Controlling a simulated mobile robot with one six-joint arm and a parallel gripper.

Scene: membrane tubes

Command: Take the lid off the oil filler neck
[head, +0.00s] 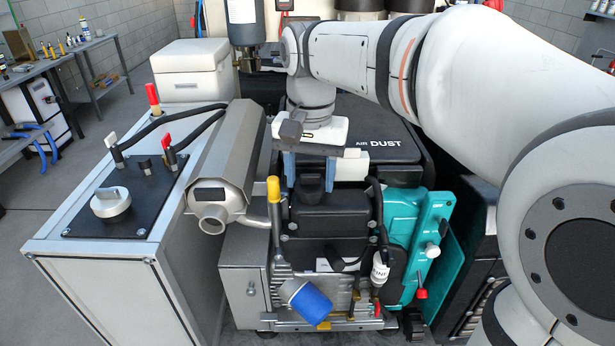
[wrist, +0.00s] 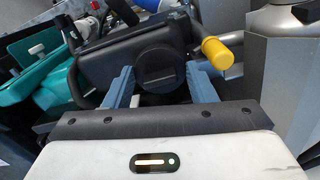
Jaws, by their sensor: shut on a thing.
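The lid is a round black cap with a raised bar across it, seen face-on in the wrist view (wrist: 160,68). It sits at the top of the black engine cover (head: 330,215). My gripper (head: 311,180) points down over the engine, its two blue fingers on either side of the lid. In the wrist view, my gripper (wrist: 161,80) has one finger left and one right of the cap, shut on it. The oil filler neck is hidden beneath the lid. I cannot tell whether the lid is still seated.
A yellow-handled rod (head: 274,190) stands close left of my gripper. A silver muffler (head: 225,160) is further left, a teal housing (head: 405,225) to the right. A blue cylinder (head: 308,302) is low in front. A black box marked DUST (head: 375,145) lies behind.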

